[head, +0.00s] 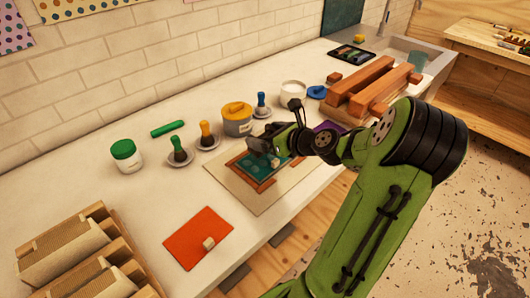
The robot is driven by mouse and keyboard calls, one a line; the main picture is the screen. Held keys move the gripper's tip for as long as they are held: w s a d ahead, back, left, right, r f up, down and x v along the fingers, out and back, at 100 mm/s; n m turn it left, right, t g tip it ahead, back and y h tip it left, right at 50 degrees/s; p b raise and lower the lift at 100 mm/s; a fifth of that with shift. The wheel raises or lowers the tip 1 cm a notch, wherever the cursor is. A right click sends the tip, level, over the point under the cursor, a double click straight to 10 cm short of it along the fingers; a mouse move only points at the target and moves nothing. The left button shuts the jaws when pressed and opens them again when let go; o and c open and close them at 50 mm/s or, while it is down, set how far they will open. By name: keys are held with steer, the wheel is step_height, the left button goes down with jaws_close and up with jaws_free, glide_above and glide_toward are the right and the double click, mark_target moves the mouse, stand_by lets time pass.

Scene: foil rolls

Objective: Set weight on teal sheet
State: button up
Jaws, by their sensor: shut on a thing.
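The teal sheet (246,163) lies inside a brown wooden frame on a beige board on the counter. My gripper (267,152) is low over the right part of the teal sheet, reached in from the right. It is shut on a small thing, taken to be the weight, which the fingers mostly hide. Whether that thing touches the sheet cannot be told.
Behind the board stand a grey tin with a yellow lid (237,118), handled tools (178,150) on small dishes and a green-lidded jar (126,155). A wooden rack (80,250) is at the front left. A large wooden press (372,88) stands behind my arm.

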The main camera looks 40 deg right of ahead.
mark_target(265, 157)
step_height(265, 157, down, 4)
steer(key=shift+a+r+b, duration=0.1)
steer(key=shift+r+b, duration=0.1)
steer(key=shift+b, duration=0.7)
steer(key=shift+r, duration=0.1)
